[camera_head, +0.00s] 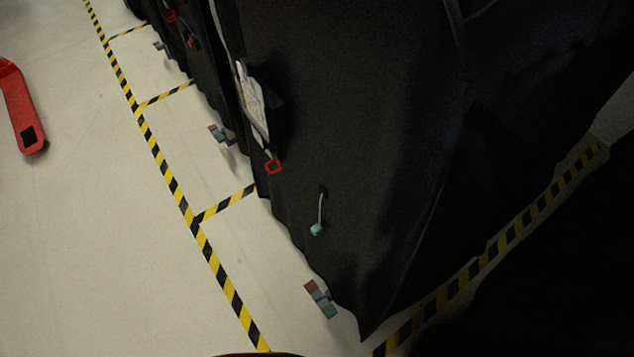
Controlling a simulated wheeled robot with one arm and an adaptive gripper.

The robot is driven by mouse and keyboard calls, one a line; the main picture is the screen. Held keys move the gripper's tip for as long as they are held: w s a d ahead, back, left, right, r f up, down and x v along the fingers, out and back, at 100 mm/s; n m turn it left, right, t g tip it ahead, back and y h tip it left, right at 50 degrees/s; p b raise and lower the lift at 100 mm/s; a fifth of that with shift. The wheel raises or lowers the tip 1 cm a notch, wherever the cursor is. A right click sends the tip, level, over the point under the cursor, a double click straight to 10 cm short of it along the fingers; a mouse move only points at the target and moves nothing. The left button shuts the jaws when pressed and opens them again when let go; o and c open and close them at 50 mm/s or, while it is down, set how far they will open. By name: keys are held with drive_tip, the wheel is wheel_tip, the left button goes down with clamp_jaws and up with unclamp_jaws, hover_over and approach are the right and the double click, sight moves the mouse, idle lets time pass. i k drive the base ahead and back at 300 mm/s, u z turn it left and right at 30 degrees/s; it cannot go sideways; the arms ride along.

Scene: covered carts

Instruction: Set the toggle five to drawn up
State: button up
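A pale teal toggle (317,229) hangs at the lower end of a short light cord (321,208) on the black cart cover (360,130). The cord comes out of a small dark opening in the cover, and the toggle sits well below that opening. I see no number on it, so I cannot tell whether it is toggle five. My gripper is not in view.
Red-and-green pedals (320,298) stick out at the floor below the covers. A sheet in a holder (254,105) and a red ring (273,167) hang on the cover. Yellow-black tape (172,182) marks bays. The floor left is open, except for a red object (20,105).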

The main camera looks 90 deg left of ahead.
sight(316, 230)
drive_tip(key=u, duration=3.15)
